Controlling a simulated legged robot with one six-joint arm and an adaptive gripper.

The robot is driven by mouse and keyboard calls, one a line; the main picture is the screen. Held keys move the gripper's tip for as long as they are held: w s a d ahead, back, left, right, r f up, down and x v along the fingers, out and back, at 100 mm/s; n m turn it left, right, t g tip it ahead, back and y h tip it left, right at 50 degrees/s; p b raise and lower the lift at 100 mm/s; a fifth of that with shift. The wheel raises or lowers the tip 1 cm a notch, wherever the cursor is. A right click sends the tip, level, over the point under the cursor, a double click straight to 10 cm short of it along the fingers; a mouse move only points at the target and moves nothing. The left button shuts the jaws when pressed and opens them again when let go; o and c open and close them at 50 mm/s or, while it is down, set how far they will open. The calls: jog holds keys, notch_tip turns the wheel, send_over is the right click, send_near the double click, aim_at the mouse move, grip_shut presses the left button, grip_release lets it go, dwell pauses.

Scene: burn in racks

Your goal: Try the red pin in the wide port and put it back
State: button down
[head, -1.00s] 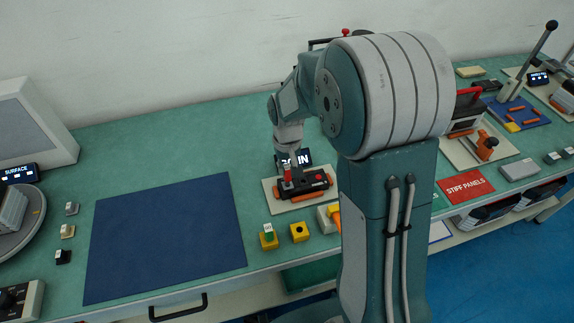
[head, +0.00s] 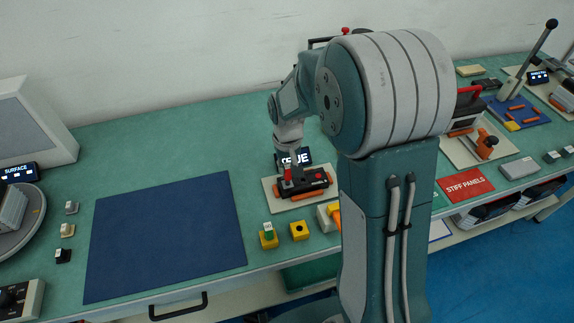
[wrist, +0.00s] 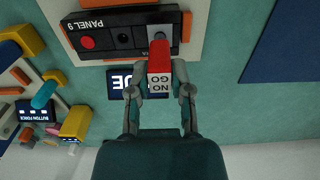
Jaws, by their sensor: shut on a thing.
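My gripper (wrist: 160,90) is shut on the red pin (wrist: 158,55), a red block with a white "NO GO" label. The far end of the pin meets the grey port at one end of the dark panel (wrist: 105,18), marked "PANEL 9". The wrist view does not show how deep the pin sits. In the head view the pin (head: 287,175) stands over the left end of the panel (head: 316,181), partly hidden by my gripper. A yellow holder (head: 299,231) with an empty dark hole stands in front of the panel.
A small display (head: 302,156), partly hidden by my arm, stands behind the panel. A bare blue mat (head: 165,235) lies to the left. A red "STIFF PANELS" sign (head: 466,186) lies to the right.

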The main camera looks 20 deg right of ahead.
jog(key=shift+f, duration=0.3)
dwell(1.4)
jog(key=shift+r, duration=2.65)
